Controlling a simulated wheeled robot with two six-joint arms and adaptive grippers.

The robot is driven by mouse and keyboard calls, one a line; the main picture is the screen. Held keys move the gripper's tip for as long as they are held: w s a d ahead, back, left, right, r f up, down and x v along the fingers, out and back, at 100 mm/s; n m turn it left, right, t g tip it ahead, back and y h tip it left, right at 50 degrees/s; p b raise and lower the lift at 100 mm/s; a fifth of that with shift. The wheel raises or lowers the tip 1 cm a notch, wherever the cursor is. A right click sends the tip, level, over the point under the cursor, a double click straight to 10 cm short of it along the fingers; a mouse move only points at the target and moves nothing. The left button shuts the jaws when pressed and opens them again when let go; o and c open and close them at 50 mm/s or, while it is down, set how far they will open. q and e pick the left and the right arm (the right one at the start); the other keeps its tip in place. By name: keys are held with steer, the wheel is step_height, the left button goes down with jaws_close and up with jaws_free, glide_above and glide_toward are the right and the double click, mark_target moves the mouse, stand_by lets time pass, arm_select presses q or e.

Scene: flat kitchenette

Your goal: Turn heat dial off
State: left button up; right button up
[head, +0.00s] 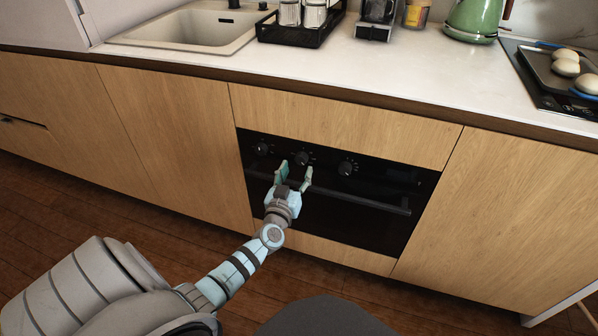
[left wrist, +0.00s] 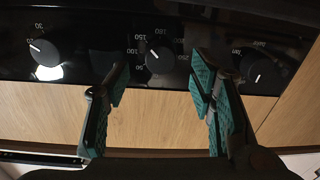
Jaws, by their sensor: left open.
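The heat dial (left wrist: 160,62) is a black round knob with numbers such as 50, 100, 150 and 180 around it. It is the middle of three knobs on the black oven panel, and it also shows in the head view (head: 302,158). Its small white mark looks to be at the upper left in the left wrist view. My left gripper (head: 295,174) is open, its two teal-padded fingers (left wrist: 159,78) on either side of the dial in that view. No contact is visible, and the remaining gap in depth is unclear. My right gripper is not in view.
Another knob sits on each side, at left (head: 262,149) and right (head: 346,168). The oven's long handle (head: 370,203) runs below the knobs, near my left gripper. Wooden cabinet fronts (head: 180,130) surround the oven. The counter (head: 330,60) above holds a sink, a rack and a green kettle (head: 473,20).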

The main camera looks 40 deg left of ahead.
mark_target(301, 162)
arm_select(q)
steer(key=b+x, duration=0.1)
steer(key=x, duration=0.2)
steer(key=shift+w+a, duration=0.1)
steer(key=shift+c, duration=0.2)
steer(key=c, duration=1)
steer(key=shift+c, duration=0.6)
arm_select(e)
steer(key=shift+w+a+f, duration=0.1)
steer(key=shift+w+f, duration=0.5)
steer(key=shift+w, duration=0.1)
